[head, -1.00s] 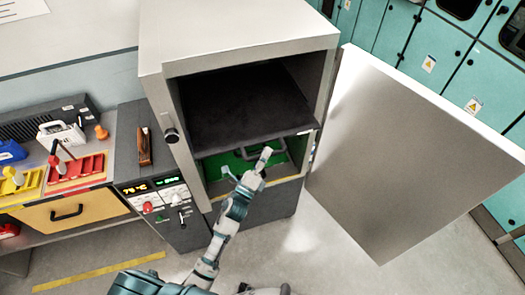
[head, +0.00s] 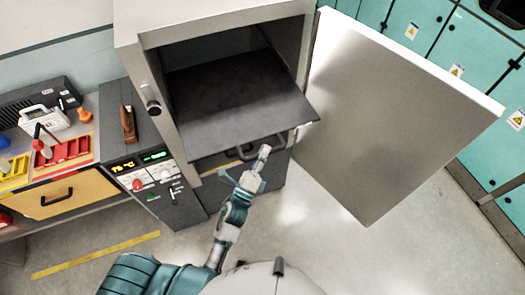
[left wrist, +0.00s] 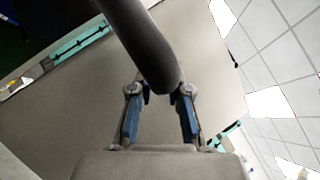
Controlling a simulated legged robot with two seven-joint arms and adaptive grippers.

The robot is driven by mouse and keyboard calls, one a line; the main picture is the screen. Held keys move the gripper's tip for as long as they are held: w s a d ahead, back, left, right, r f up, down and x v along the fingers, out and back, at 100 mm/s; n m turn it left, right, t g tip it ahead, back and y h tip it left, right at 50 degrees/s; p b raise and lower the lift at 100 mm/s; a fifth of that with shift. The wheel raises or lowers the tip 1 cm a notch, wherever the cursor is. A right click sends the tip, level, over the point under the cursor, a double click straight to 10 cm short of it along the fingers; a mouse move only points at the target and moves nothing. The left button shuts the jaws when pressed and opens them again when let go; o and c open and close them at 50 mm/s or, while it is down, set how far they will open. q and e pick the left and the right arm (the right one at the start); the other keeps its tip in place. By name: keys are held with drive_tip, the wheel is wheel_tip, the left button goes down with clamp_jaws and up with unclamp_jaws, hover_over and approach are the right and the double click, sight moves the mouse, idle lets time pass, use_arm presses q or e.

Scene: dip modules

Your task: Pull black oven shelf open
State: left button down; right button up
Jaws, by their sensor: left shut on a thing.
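The black oven shelf (head: 235,95) sticks out of the open front of the oven (head: 215,22) in the head view, roughly level. Its dark handle (head: 236,152) hangs under the shelf's front edge. My left gripper (head: 262,154) is at the right part of this handle. In the left wrist view my left gripper (left wrist: 160,95) is shut on the dark handle bar (left wrist: 142,42), which passes between the two fingers. The gripper hides part of the handle. My right gripper is not in view.
The oven door (head: 395,115) stands wide open at the right. A control panel (head: 152,172) with knobs is at the left. A bench with a yellow drawer (head: 65,195) and several tools stands farther left. Teal cabinets (head: 430,40) line the back right. The floor in front is clear.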

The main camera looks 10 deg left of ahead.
use_arm(q)
drive_tip(key=c, duration=1.2)
unclamp_jaws()
drive_tip(key=shift+w+f, duration=0.15)
drive_tip(key=shift+f, duration=0.25)
drive_tip(key=shift+o, duration=0.5)
drive_tip(key=shift+w, duration=0.25)
drive_tip(key=shift+s+r, duration=0.1)
drive_tip(key=v, duration=1.2)
